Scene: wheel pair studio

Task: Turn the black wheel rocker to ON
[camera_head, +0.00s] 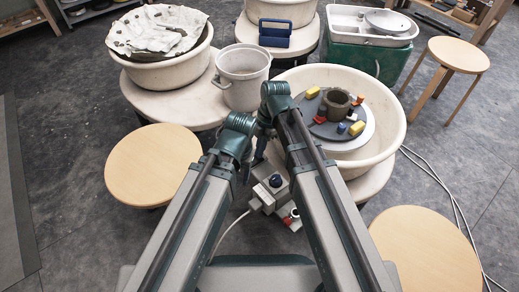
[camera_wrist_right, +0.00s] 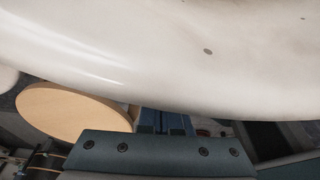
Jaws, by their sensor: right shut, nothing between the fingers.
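A grey control box (camera_head: 267,192) stands low beside the pottery wheel, with a dark round knob (camera_head: 277,180) on top. A small red part (camera_head: 291,216) shows at its lower end. I cannot make out the black rocker or its position; my arms cover part of this area. My right gripper (camera_head: 259,158) hangs just above and left of the box, apart from it as far as I can see. In the right wrist view its blue fingers (camera_wrist_right: 165,122) are shut and empty, below the white basin. My left gripper is mostly hidden by the arms.
The wheel's cream basin (camera_head: 393,125) is close to my right arm, with a clay pot (camera_head: 336,104) and coloured blocks on the wheel head. Round wooden stools (camera_head: 152,165) (camera_head: 425,250) stand on both sides. A white bucket (camera_head: 241,78) stands behind. Cables cross the floor at right.

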